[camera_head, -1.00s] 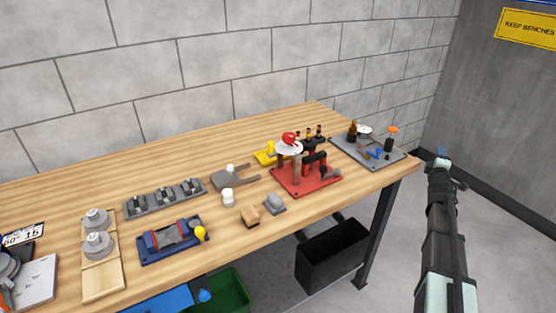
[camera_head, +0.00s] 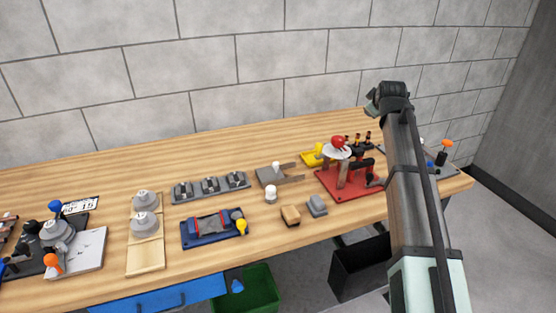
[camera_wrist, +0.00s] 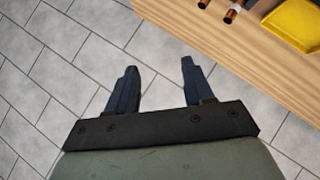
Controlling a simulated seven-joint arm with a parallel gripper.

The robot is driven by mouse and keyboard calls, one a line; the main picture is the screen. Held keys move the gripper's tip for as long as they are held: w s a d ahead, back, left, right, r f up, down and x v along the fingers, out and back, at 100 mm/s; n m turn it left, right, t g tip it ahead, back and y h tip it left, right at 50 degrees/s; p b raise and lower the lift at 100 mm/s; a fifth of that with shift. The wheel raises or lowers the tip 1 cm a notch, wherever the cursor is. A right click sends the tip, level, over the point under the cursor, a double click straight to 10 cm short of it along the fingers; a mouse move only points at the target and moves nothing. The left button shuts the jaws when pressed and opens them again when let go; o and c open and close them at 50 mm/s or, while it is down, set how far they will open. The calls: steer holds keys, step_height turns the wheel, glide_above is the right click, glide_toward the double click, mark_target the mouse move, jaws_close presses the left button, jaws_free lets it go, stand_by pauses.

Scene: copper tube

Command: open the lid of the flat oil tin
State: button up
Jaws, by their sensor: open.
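My gripper (camera_wrist: 158,66) is open and empty in the wrist view, its two dark fingers apart over a grey tiled surface beside the bench edge. In the head view my arm reaches up over the right part of the bench, and the fingers cannot be made out clearly. I cannot pick out the flat oil tin with certainty. A small grey block-like item (camera_head: 317,205) and a brown one (camera_head: 290,215) lie near the front edge, left of my arm. My arm hides part of the tray at the far right.
A wooden bench (camera_head: 90,262) carries a red plate (camera_head: 345,191) with a tall fixture, a yellow tray (camera_head: 312,159), a blue fixture (camera_head: 213,228) and grey switch-like units (camera_head: 210,186). A block wall stands behind. Bare wood shows along the front edge.

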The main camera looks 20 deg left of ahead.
steer(key=s+a+f+g+y, duration=0.15)
steer(key=s+a+g, duration=0.35)
steer(key=s+a, duration=0.7)
steer(key=g, duration=0.4)
glide_toward(276, 162)
steer(key=shift+m+h, duration=0.3)
steer(key=shift+h, duration=0.05)
steer(key=x, duration=0.8)
steer(key=shift+w+a+f, duration=0.1)
steer(key=shift+a, duration=0.35)
jaws_close()
